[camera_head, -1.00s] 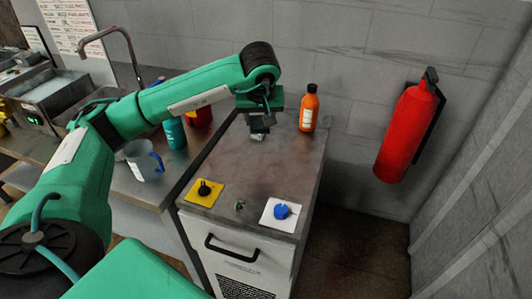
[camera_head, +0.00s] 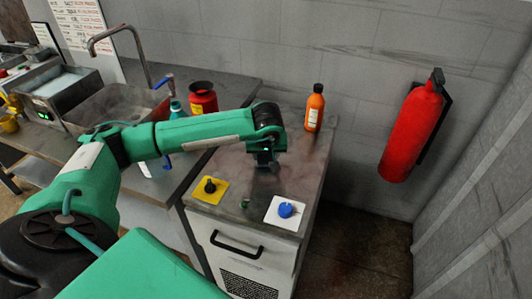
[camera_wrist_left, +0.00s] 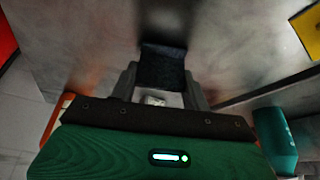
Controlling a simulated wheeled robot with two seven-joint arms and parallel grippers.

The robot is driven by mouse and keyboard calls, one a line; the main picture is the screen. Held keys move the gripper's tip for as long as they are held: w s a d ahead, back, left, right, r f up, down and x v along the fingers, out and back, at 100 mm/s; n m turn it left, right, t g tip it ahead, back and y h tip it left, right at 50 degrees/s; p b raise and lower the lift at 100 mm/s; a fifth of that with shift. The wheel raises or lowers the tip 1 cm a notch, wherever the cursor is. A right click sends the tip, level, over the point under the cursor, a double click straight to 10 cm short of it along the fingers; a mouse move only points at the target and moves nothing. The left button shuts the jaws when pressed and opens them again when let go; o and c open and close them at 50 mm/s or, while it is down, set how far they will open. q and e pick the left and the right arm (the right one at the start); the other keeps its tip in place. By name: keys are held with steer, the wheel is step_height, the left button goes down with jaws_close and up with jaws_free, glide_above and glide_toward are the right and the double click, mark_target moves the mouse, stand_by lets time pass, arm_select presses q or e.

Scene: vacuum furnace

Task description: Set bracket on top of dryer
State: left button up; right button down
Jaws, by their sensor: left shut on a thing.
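The dryer (camera_head: 232,172) is a pale cabinet with a grey metal top and a black front handle. My left gripper (camera_head: 267,168) is low over the middle of that top, shut on a small piece. In the left wrist view, a dark block (camera_wrist_left: 163,66) shows between the grey fingers, with a small pale patch near it; I take the block to be the bracket. In the head view the bracket is mostly hidden by the gripper. I cannot tell whether it touches the top. My right gripper is not in view.
On the dryer's front edge are a yellow plate (camera_head: 221,187) with a black knob and a white plate (camera_head: 272,216) with a blue knob. An orange bottle (camera_head: 314,110) stands at its back right. Left is a counter with a sink (camera_head: 110,104) and a red pot (camera_head: 203,98).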

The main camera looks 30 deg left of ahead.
arm_select(q)
steer(key=o, duration=0.9)
steer(key=shift+f, duration=0.1)
steer(key=o, duration=0.3)
steer(key=shift+o, duration=0.2)
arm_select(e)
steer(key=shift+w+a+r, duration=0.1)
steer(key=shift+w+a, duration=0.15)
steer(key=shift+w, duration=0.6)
